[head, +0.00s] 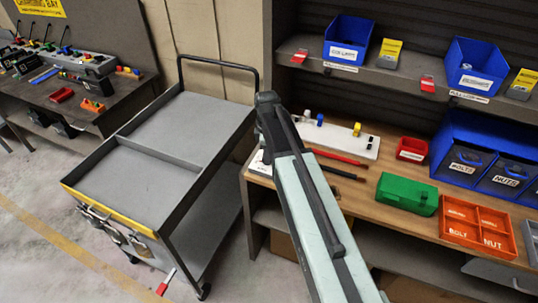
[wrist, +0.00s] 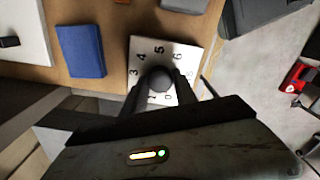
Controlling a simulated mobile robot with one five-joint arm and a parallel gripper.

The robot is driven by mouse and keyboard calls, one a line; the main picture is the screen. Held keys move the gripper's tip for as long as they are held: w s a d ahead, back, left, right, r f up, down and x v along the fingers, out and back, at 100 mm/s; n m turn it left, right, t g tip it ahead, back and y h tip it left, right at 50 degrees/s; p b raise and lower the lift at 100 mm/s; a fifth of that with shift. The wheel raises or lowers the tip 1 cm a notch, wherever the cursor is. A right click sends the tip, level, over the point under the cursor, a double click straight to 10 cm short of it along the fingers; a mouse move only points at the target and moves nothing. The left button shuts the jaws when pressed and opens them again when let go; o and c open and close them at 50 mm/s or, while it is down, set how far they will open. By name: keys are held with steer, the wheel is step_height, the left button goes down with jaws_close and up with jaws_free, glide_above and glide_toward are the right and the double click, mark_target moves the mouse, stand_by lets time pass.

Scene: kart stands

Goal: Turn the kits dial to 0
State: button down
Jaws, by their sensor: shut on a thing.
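The kits dial is a dark round knob (wrist: 160,78) on a white square plate (wrist: 192,58) printed with black numbers, seen in the wrist view. The numbers 3, 4, 5 and 6 show on its far side, and 1 and 0 show between my fingers. My gripper (wrist: 160,88) is shut on the knob, one finger on each side. Which number the knob points at cannot be told. In the head view my arm hides the knob and most of the plate; a white edge of the plate (head: 259,166) shows left of my arm.
The plate lies on the wooden bench (head: 375,170) near its left end. A blue block (wrist: 80,50) lies near the plate. A green box (head: 407,194) and an orange divided tray (head: 478,205) stand to the right. A grey cart (head: 185,125) stands left of the bench.

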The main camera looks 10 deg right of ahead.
steer(key=shift+s, duration=0.15)
steer(key=c, duration=1)
jaws_free()
steer(key=shift+o, duration=0.2)
steer(key=shift+r, duration=0.1)
step_height(320, 180, up, 8)
steer(key=p, duration=0.8)
steer(key=shift+f, duration=0.2)
